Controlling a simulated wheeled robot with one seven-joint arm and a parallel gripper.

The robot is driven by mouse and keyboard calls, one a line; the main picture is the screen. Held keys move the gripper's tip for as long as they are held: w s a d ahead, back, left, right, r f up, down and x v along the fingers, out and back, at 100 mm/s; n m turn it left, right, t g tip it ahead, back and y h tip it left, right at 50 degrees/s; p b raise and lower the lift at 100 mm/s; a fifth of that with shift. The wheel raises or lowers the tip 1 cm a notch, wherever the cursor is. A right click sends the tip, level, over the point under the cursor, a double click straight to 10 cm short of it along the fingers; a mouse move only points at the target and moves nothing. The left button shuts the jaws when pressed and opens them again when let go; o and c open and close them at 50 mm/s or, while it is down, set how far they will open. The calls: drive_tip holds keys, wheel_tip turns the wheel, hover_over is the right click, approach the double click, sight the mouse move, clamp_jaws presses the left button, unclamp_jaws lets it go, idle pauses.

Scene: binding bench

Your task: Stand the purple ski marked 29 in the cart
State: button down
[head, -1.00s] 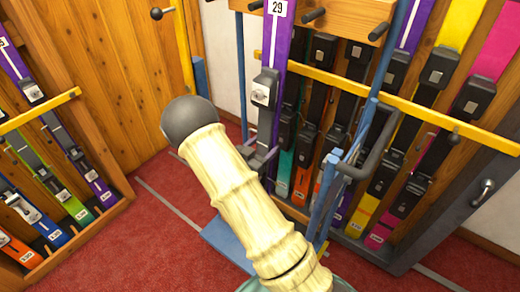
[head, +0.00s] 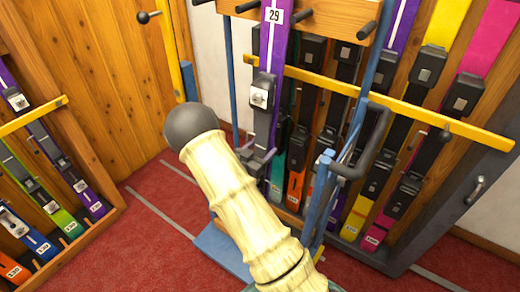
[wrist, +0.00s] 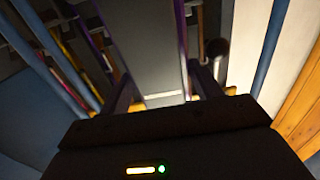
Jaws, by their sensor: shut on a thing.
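The purple ski marked 29 (head: 272,50) stands nearly upright in the head view, with its white number label near the top and a grey binding lower down. My gripper (head: 257,158) is shut on it just below the binding. In the wrist view the ski's grey face (wrist: 150,50) fills the space between my fingers (wrist: 165,98). The cart has a wooden peg board (head: 335,22), blue posts (head: 228,80) and a blue base (head: 222,248). The ski's upper part is between two pegs of the board. Its lower end is hidden behind my arm, so I cannot tell whether it touches the base.
Behind the cart a rack with a yellow bar (head: 420,118) holds several coloured skis. Another ski rack (head: 100,222) stands at the left. A grey bent handle (head: 375,150) is close right of my arm. Red carpet (head: 150,235) is open at left.

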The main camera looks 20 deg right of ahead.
sight(262, 157)
drive_tip(key=shift+w+d+f+b, duration=0.15)
drive_tip(key=shift+f+b, duration=0.2)
drive_tip(key=shift+f, duration=0.2)
drive_tip(key=shift+w+d+f+b, duration=0.15)
drive_tip(key=shift+f+b, duration=0.2)
drive_tip(key=shift+f, duration=0.2)
drive_tip(key=shift+s+f+b, duration=0.1)
drive_tip(key=shift+f+b, duration=0.35)
drive_tip(key=shift+f, duration=0.25)
drive_tip(key=shift+c, duration=1.4)
unclamp_jaws()
drive_tip(key=shift+o, duration=0.8)
drive_tip(key=shift+f, duration=0.2)
drive_tip(key=shift+s+a+r, duration=0.1)
